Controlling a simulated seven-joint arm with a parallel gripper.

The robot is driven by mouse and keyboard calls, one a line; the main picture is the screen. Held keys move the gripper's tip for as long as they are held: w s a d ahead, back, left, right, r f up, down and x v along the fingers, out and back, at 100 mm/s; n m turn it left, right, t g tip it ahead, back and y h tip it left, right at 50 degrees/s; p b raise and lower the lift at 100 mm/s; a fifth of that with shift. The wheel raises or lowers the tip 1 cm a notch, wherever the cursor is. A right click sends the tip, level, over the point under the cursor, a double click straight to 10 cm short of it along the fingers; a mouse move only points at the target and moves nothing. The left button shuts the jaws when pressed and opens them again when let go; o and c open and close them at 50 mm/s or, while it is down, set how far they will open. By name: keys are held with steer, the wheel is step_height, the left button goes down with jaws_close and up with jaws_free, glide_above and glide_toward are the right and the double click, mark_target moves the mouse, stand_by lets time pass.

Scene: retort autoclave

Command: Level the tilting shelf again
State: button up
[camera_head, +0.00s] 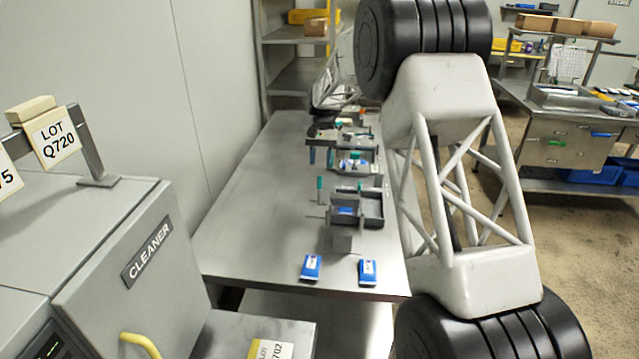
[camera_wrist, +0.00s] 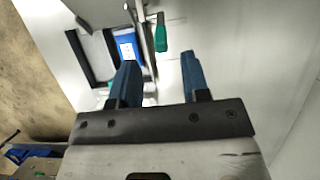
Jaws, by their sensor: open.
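My gripper (camera_head: 321,160) hangs over the steel table in the head view, its two blue fingers pointing down. In the wrist view the gripper (camera_wrist: 158,62) is open and nothing is between its fingers. A grey shelf unit (camera_head: 372,208) with dark compartments and a blue packet stands on the table, nearer the camera than my gripper. A green-tipped upright lever (camera_head: 320,186) is just left of it. In the wrist view a green handle (camera_wrist: 160,37) on a thin rod lies beyond the fingertips, beside a dark-framed tray (camera_wrist: 77,45). I cannot tell which shelf tilts.
Another tray (camera_head: 372,167) with blue and white items stands farther back on the table (camera_head: 255,210). Two blue packets (camera_head: 311,267) (camera_head: 368,272) lie at the near edge. The cleaner cabinet (camera_head: 130,265) is at the front left. The table's left side is clear.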

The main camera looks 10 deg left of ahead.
mark_target(319, 182)
steer(key=shift+f, duration=0.1)
stand_by(0.3)
steer(key=shift+x, duration=3.85)
jaws_close()
